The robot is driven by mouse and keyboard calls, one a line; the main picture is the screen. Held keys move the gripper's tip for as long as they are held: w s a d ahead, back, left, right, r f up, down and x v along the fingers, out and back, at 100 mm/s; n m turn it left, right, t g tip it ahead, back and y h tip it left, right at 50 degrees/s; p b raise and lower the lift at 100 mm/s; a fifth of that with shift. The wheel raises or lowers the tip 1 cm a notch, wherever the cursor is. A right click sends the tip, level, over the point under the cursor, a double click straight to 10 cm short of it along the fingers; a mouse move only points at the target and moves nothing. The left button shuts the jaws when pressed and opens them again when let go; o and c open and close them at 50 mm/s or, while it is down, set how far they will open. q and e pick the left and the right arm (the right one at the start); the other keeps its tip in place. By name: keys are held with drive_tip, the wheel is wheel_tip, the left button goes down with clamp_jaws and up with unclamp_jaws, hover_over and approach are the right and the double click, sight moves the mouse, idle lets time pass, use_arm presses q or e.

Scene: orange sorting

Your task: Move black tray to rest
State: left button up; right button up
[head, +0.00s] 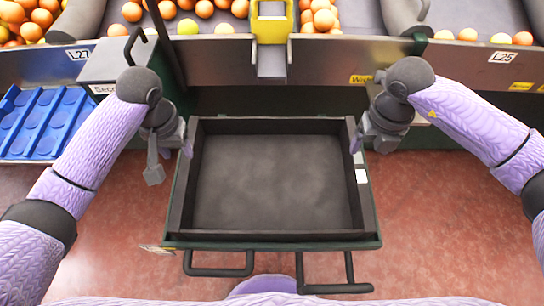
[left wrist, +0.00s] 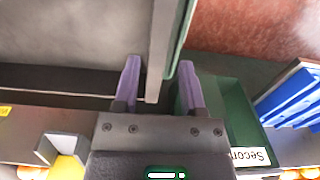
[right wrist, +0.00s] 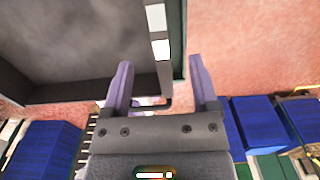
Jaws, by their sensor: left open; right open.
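The black tray (head: 278,237) is empty and sits level on a green-edged cart in the middle of the head view. My left gripper (head: 170,156) is open at the tray's far left corner. In the left wrist view the tray's side wall (left wrist: 161,45) runs between its two spread fingers (left wrist: 159,65). My right gripper (head: 368,145) is open at the far right corner. In the right wrist view the tray's right wall (right wrist: 158,30), with white labels, lies between its fingers (right wrist: 160,63). I cannot tell whether any finger touches the tray.
Dark cart handles (head: 218,270) stick out toward me. Conveyors with oranges (head: 310,18) and a yellow bracket (head: 271,22) lie beyond the tray. A blue crate (head: 40,122) stands at the left, beside a grey-green box (head: 115,62). Red floor (head: 440,230) is clear at the right.

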sight(189, 174)
use_arm(q)
drive_tip(key=shift+s+r, duration=0.1)
drive_tip(key=shift+s, duration=0.15)
use_arm(e)
drive_tip(key=shift+s+r, duration=0.1)
drive_tip(key=shift+s, duration=0.15)
use_arm(q)
wheel_tip(189, 174, down, 10)
drive_tip(key=shift+f, duration=0.1)
use_arm(e)
wheel_tip(189, 174, down, 10)
drive_tip(key=shift+f, duration=0.1)
use_arm(q)
drive_tip(key=shift+c, duration=0.3)
use_arm(e)
drive_tip(key=shift+c, duration=0.3)
use_arm(q)
clamp_jaws()
use_arm(e)
drive_tip(key=c, duration=0.7)
clamp_jaws()
